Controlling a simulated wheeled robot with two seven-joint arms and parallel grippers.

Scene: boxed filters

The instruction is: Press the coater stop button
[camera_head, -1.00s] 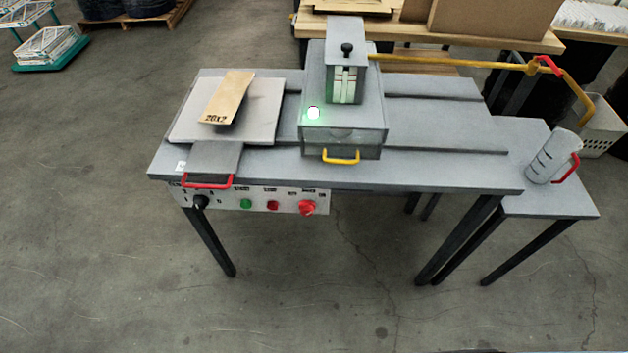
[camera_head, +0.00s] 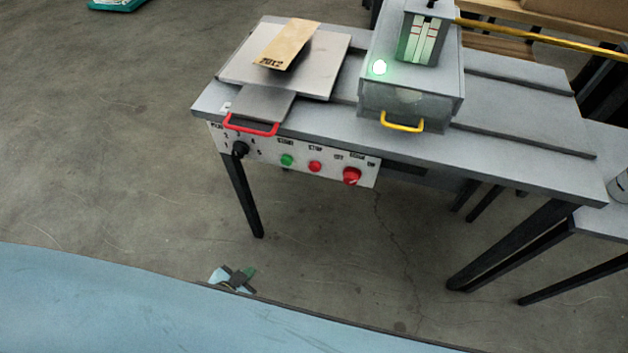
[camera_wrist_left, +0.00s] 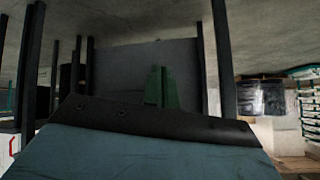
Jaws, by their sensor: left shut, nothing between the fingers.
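The coater is a grey table (camera_head: 520,165) with a white control panel (camera_head: 265,153) under its front edge. A small red button (camera_head: 315,166) marked STOP sits on the panel. To its left is a green button (camera_head: 287,160), and to its right a larger red knob (camera_head: 351,175). A black dial (camera_head: 240,149) is at the panel's left end. My left gripper (camera_head: 237,277) is low in the head view, below and apart from the panel. Its green fingers are together in the left wrist view (camera_wrist_left: 162,88), with nothing between them. My right gripper is out of view.
A red handle (camera_head: 251,129) and a yellow handle (camera_head: 402,126) stick out above the panel. A green lamp (camera_head: 379,67) glows on the grey box. Table legs (camera_head: 246,200) stand below. The floor in front of the panel is clear.

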